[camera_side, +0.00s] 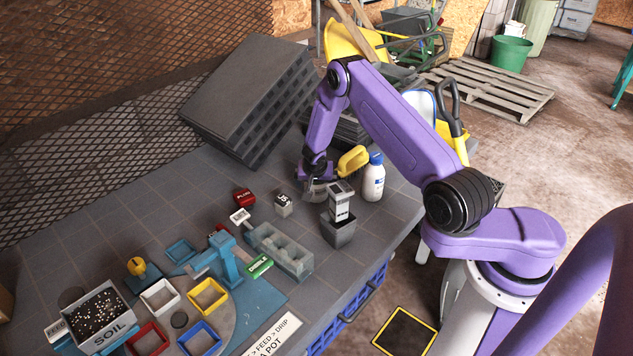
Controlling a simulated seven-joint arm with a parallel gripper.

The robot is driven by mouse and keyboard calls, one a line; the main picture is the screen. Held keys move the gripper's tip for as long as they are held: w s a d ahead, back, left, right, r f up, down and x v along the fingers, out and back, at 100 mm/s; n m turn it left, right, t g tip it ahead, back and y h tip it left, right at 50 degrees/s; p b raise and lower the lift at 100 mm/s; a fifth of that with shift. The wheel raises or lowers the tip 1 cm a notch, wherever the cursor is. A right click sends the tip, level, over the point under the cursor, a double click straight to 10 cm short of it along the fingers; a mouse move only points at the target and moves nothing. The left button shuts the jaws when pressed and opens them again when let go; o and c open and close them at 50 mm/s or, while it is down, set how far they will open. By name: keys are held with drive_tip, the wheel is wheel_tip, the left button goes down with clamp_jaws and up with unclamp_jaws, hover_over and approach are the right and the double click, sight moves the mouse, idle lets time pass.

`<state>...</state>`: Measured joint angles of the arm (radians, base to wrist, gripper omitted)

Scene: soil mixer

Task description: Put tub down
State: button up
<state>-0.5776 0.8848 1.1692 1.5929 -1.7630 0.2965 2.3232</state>
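Several small square open tubs stand at the lower left around the blue mixer (231,262): a white one (160,296), a yellow one (207,295), a red one (148,340) and a blue one (200,338). A larger grey tub marked SOIL (102,317), full of dark speckled soil, stands left of them. My gripper (317,190) points down at the back of the bench, behind a dark grey pot (338,231). A pale block (340,203) shows above that pot. The fingers are small and partly hidden, so their opening and any hold are unclear.
A white bottle with blue cap (373,180) and a yellow-handled brush (352,160) stand close to my gripper. A grey moulded tray (280,250), a green block (259,266) and a red block (244,197) lie mid-bench. Dark stacked trays (245,90) lean behind. The bench's left rear is clear.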

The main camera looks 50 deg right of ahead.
drive_tip(key=shift+r, duration=0.25)
drive_tip(key=s+a+r+n+y, duration=0.1)
drive_tip(key=s+a+r+n, duration=0.35)
drive_tip(key=a+r, duration=0.55)
drive_tip(key=s+a+r+n, duration=0.45)
drive_tip(key=a+r, duration=0.25)
drive_tip(key=r, duration=0.5)
drive_tip(key=s+r+n+g+y, duration=0.1)
drive_tip(key=s+n, duration=0.6)
drive_tip(key=s, duration=0.8)
drive_tip(key=s+a+r+n+g+y, duration=0.1)
drive_tip(key=s+n, duration=0.6)
drive_tip(key=s, duration=0.8)
wheel_tip(320, 180, up, 3)
drive_tip(key=shift+f+g+y, duration=0.1)
drive_tip(key=shift+g+y, duration=0.6)
drive_tip(key=shift+y, duration=0.4)
